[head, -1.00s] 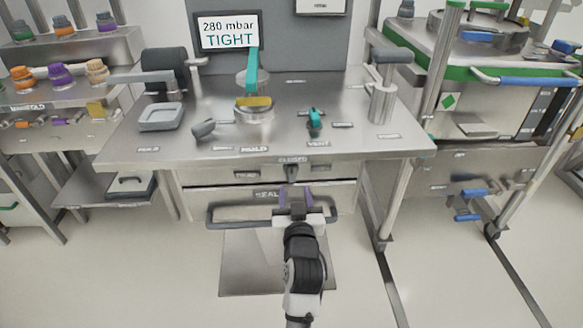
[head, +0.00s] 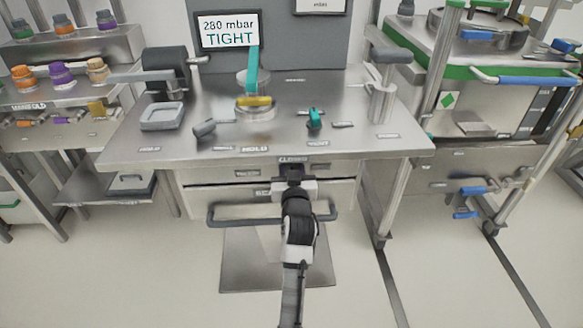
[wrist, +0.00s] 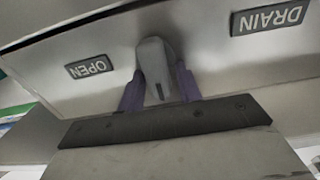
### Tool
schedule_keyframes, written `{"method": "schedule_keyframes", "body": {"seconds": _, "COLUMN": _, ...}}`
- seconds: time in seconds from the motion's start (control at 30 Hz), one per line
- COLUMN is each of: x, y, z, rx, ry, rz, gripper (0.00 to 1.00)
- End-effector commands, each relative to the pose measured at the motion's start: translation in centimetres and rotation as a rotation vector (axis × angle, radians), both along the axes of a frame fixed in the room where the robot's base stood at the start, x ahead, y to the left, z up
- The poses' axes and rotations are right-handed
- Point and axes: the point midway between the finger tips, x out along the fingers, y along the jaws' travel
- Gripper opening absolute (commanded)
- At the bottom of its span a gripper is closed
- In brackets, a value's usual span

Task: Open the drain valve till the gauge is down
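The gauge display (head: 229,31) at the back of the bench reads 280 mbar TIGHT. The drain valve is a grey lever knob (wrist: 155,68) on the bench's front face, between the DRAIN label (wrist: 272,16) and the OPEN label (wrist: 89,67), both upside down in the wrist view. In the head view the CLOSED label (head: 292,159) is just above it, and my gripper hides most of the knob. My gripper (head: 292,174) is at the front face. In the wrist view its two purple fingers (wrist: 160,92) flank the knob closely; whether they press on it I cannot tell.
A wide handle bar (head: 230,221) runs across the drawer front just below my gripper. On the bench top are a teal vent knob (head: 314,119), a yellow-topped round fitting (head: 255,108) and a grey tray (head: 162,117).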

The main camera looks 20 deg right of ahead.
Motion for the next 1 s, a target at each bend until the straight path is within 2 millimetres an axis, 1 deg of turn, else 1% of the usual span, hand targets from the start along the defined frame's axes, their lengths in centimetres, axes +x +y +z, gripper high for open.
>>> {"method": "schedule_keyframes", "body": {"seconds": 0.03, "x": -0.01, "y": -0.01, "z": 0.00, "rx": 0.000, "ry": 0.000, "rz": 0.000, "gripper": 0.28}}
{"method": "schedule_keyframes", "body": {"seconds": 0.17, "x": -0.02, "y": 0.01, "z": 0.00, "rx": 0.000, "ry": 0.000, "rz": 0.000, "gripper": 0.11}}
{"method": "schedule_keyframes", "body": {"seconds": 0.2, "x": -0.02, "y": 0.01, "z": 0.00, "rx": 0.000, "ry": 0.000, "rz": 0.000, "gripper": 0.10}}
{"method": "schedule_keyframes", "body": {"seconds": 0.37, "x": -0.04, "y": -0.02, "z": 0.02, "rx": 0.011, "ry": -0.003, "rz": 0.000, "gripper": 0.10}}
{"method": "schedule_keyframes", "body": {"seconds": 0.57, "x": -0.06, "y": -0.10, "z": 0.09, "rx": 0.076, "ry": -0.022, "rz": 0.001, "gripper": 0.10}}
{"method": "schedule_keyframes", "body": {"seconds": 0.77, "x": -0.15, "y": -0.41, "z": 0.11, "rx": 0.210, "ry": -0.059, "rz": 0.000, "gripper": 0.10}}
{"method": "schedule_keyframes", "body": {"seconds": 1.0, "x": -0.27, "y": -0.79, "z": 0.04, "rx": 0.425, "ry": -0.121, "rz": 0.000, "gripper": 0.10}}
